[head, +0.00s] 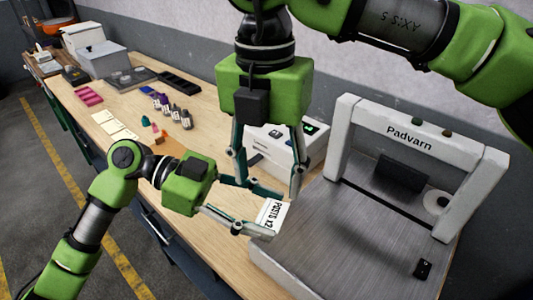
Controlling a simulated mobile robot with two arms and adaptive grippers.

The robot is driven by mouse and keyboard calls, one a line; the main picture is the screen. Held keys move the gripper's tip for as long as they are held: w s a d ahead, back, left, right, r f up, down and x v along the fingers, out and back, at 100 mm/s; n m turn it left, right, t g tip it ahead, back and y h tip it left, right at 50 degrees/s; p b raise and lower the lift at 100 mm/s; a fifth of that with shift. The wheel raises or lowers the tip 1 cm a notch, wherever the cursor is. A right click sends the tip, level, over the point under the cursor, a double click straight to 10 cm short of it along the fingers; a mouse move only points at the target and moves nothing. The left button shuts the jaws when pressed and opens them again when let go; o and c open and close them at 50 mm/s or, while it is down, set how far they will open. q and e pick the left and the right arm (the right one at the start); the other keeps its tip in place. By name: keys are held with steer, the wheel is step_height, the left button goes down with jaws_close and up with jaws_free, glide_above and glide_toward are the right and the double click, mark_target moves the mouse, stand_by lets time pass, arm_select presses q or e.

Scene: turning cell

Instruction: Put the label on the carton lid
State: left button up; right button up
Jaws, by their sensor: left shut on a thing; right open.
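The label (271,214) is a small white piece with the dark print "POSTS X2". It is in the middle of the head view. My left gripper (262,231) comes in from the left and is shut on the label's near edge, holding it at the front of the grey machine bed. My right gripper (270,190) points down from above, open, with its fingers just beyond the label. I cannot tell whether they touch it. I cannot pick out the carton lid with certainty.
A white "Padvarn" machine (408,144) stands at the right, with a small black block (423,268) on its bed. A white device (262,143) is behind my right gripper. Several small bottles (172,108), cream cards (113,124) and pale boxes (103,60) occupy the wooden bench further left.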

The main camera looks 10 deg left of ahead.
mark_target(268, 218)
step_height(268, 218, down, 8)
steer(key=shift+f, duration=0.1)
stand_by(0.4)
steer(key=c, duration=1.1)
arm_select(q)
steer(key=o, duration=0.7)
arm_select(e)
steer(key=shift+c, duration=0.2)
arm_select(q)
steer(key=shift+o, duration=0.2)
steer(key=shift+a, duration=0.1)
